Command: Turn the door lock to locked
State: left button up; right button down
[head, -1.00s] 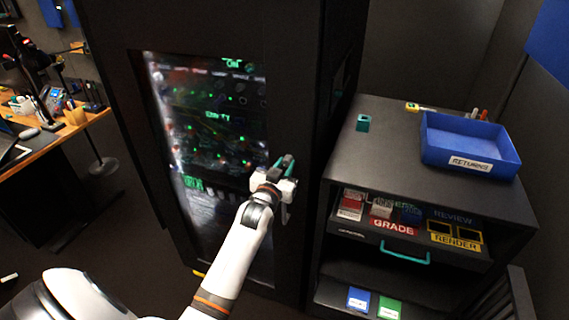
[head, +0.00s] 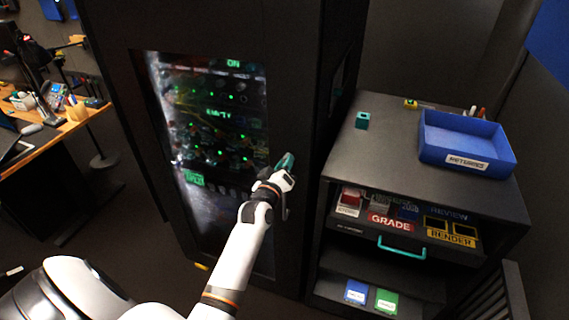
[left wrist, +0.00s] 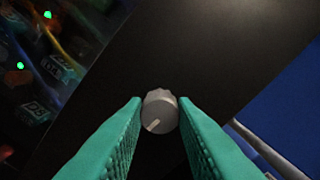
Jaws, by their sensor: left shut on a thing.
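The door lock is a small grey round knob (left wrist: 160,110) on the black door frame of the tall cabinet (head: 294,110). A pale line on the knob's face points to the lower left in the left wrist view. My left gripper (head: 286,160) is at the right side of the cabinet door. In the left wrist view its teal fingers (left wrist: 160,125) stand on either side of the knob, shut on it. In the head view the gripper hides the knob. My right gripper is not in view.
A grey bar (left wrist: 270,148), likely the door handle, lies close to the right finger. The cabinet's glass window (head: 215,130) shows lit electronics. A black side unit (head: 345,155) with a blue tray (head: 440,160) stands to the right. A wooden desk (head: 75,122) is at left.

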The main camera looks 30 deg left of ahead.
pick_arm(q)
jog(key=shift+n, duration=0.4)
jog(key=o, duration=1)
jog(key=shift+b+v, duration=1.05)
jog(key=shift+v, duration=4.95)
jog(key=shift+f, duration=0.1)
